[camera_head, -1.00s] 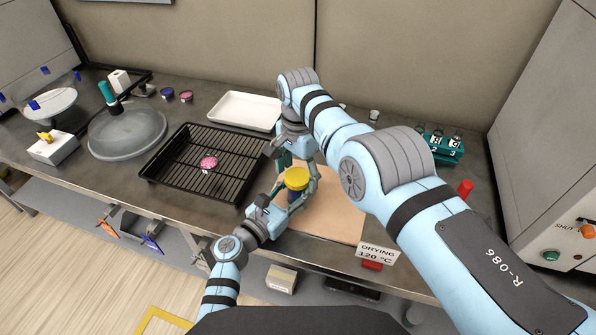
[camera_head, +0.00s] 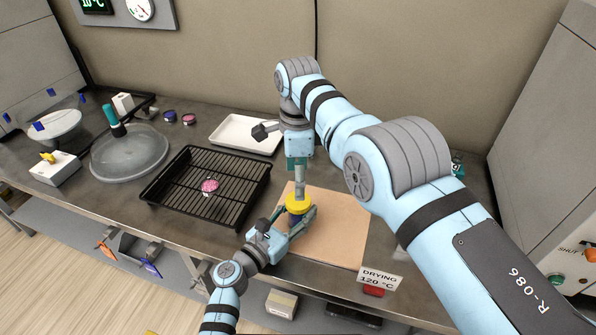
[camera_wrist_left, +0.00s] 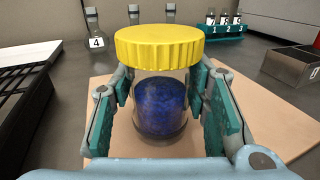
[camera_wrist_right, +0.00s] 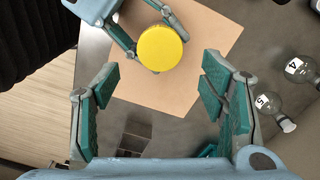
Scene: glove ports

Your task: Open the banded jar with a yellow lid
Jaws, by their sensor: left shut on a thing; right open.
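The jar (camera_wrist_left: 160,105) is clear with dark blue contents; no band on it can be made out. Its ribbed yellow lid (camera_head: 298,204) sits on top and also shows in the left wrist view (camera_wrist_left: 160,46) and the right wrist view (camera_wrist_right: 160,48). The jar stands upright over the tan mat (camera_head: 335,232). My left gripper (camera_head: 300,214) is shut on the jar body, one finger on each side, below the lid. My right gripper (camera_wrist_right: 158,82) points down above the lid with its fingers spread and nothing between them. In the head view its fingers are seen nearly edge-on.
A black wire rack (camera_head: 178,188) with a pink dish (camera_head: 209,186) stands left of the mat. A white tray (camera_head: 243,135) lies behind. Numbered flasks (camera_wrist_right: 297,68) stand beyond the mat. A drying sign (camera_head: 380,277) is at the front edge.

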